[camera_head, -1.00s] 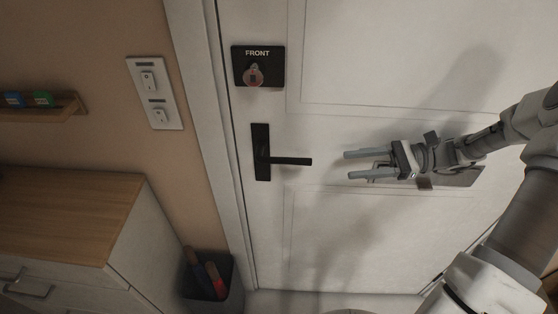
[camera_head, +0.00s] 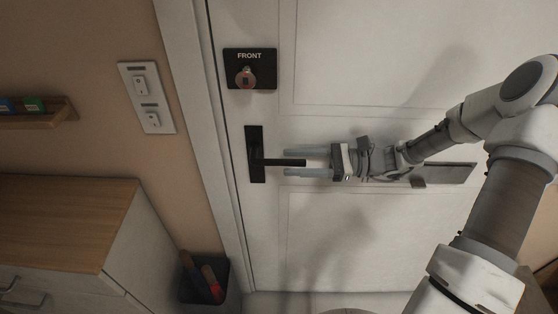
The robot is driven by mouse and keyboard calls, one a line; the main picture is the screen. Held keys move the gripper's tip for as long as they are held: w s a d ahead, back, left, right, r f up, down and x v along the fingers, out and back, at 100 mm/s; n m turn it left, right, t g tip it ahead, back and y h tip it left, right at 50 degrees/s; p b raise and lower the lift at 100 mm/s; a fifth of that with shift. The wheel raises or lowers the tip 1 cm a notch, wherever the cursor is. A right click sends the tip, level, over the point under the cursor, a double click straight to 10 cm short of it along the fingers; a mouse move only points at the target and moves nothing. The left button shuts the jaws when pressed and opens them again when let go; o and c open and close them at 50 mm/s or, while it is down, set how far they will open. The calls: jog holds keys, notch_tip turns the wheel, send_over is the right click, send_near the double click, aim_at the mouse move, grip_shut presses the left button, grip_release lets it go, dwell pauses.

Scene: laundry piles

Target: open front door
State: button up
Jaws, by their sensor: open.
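The white front door (camera_head: 360,230) fills the middle and right of the head view and stands closed in its frame. Its black lever handle (camera_head: 256,154) has an upright backplate, and the lever points right, level. Above it is a black plate marked FRONT (camera_head: 250,56) with a round reddish lock piece (camera_head: 246,78). My gripper (camera_head: 306,162) reaches in from the right. Its fingers are open, one above and one below the lever's right end in the picture. I cannot tell whether they touch the lever.
A light switch panel (camera_head: 147,97) is on the tan wall at left. A small shelf (camera_head: 40,117) holds blue and green items. A wood-topped cabinet (camera_head: 65,215) stands lower left. A dark bin (camera_head: 205,281) with several items stands beside the door frame. A slot plate (camera_head: 452,173) is on the door.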

aim_at(256, 162)
jog(key=shift+a, duration=2)
grip_shut()
